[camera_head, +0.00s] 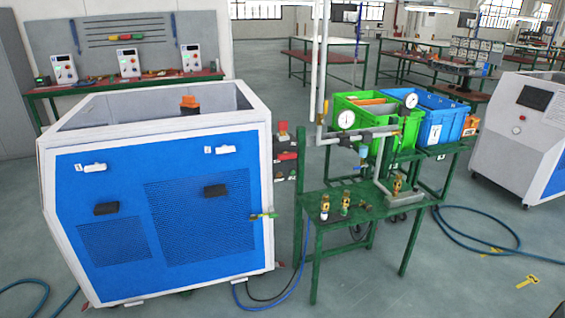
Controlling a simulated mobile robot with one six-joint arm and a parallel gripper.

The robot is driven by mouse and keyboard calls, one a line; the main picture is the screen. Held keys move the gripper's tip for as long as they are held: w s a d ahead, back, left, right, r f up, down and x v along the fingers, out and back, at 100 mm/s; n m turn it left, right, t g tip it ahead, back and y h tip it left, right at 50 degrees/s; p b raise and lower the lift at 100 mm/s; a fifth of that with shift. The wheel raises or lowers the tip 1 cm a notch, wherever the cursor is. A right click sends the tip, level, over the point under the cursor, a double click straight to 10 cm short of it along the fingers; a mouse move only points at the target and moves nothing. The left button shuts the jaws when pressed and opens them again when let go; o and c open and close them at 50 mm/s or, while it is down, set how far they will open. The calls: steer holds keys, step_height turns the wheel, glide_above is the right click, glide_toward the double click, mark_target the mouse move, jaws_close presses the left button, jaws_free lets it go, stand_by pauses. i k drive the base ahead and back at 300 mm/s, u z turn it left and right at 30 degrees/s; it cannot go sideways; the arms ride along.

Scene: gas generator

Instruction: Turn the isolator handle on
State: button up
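My gripper is not in view. No part is clearly readable as the isolator handle from here. A red switch-like part (283,128) sits on top of the green post at the right of the blue and white generator cabinet (160,215). A red and dark box (286,157) is below it, with small red and green parts (279,176) lower down. A small yellow-green lever on a fitting (264,215) sticks out at the cabinet's right edge. I cannot tell the on or off position of any of these.
A green table (365,207) with brass valves and grey pipework stands right of the cabinet. Green (352,110) and blue (432,128) crates are behind it. Blue hoses (465,240) lie on the floor. The floor in front of the table is mostly clear.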

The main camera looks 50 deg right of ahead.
mark_target(286, 155)
steer(key=z, duration=0.1)
steer(key=i, duration=0.95)
